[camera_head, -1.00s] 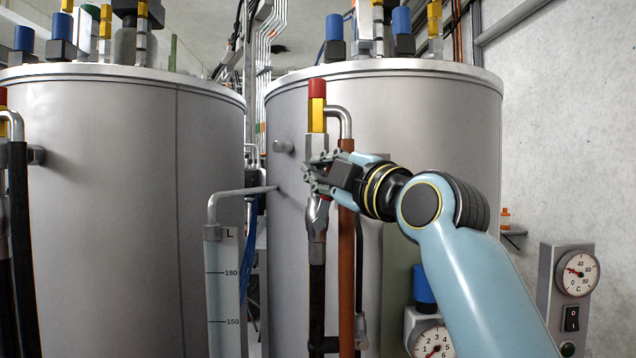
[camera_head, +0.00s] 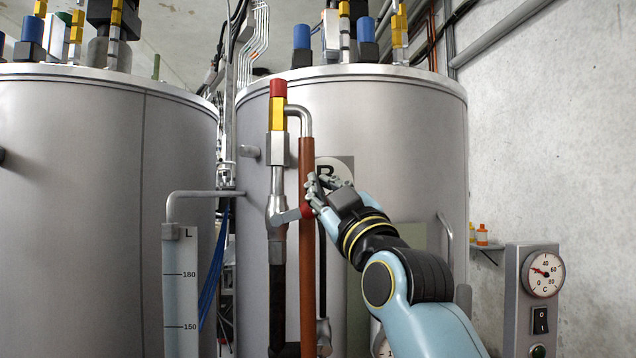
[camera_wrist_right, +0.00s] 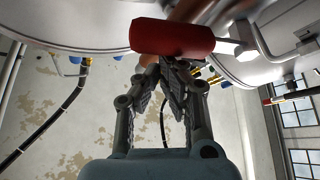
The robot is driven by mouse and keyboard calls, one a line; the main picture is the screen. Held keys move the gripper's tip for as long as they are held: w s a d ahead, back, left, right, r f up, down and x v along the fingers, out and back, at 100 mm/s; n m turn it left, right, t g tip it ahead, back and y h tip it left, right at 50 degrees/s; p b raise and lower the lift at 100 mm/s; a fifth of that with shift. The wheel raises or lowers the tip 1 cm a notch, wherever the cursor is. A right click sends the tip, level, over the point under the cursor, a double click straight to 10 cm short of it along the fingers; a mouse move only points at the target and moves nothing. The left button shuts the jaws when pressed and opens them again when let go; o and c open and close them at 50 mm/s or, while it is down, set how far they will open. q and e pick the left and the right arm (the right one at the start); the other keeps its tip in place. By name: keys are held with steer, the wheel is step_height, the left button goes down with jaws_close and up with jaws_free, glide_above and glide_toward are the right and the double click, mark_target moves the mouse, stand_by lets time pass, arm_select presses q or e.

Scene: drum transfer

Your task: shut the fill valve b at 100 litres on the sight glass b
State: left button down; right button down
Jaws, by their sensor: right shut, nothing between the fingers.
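The fill valve b (camera_head: 275,212) is a grey metal valve on the vertical pipe in front of the tank marked B. Its grey lever, with a red grip (camera_head: 307,211), points to the right, roughly level. My right gripper (camera_head: 319,188) is shut and empty beside the red grip. In the right wrist view the red grip (camera_wrist_right: 172,38) lies across, just beyond the closed fingertips (camera_wrist_right: 165,66); whether they touch is unclear. The sight glass b (camera_head: 181,300) shows marks 180 and 150. Its lower part is cut off, and I cannot make out a liquid level. My left gripper is out of view.
A copper-brown pipe (camera_head: 306,260) runs down close beside the valve. The large tank B (camera_head: 400,130) stands behind, another tank (camera_head: 70,210) at left. A temperature gauge panel (camera_head: 530,300) is at right, with small orange bottles (camera_head: 482,234) on a wall shelf.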

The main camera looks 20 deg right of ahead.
steer(key=shift+s+d+f, duration=0.1)
steer(key=shift+d+f, duration=0.15)
steer(key=shift+f, duration=0.3)
steer(key=shift+s+d+f, duration=0.1)
steer(key=shift+d+f, duration=0.1)
steer(key=shift+f, duration=0.55)
steer(key=shift+r, duration=0.1)
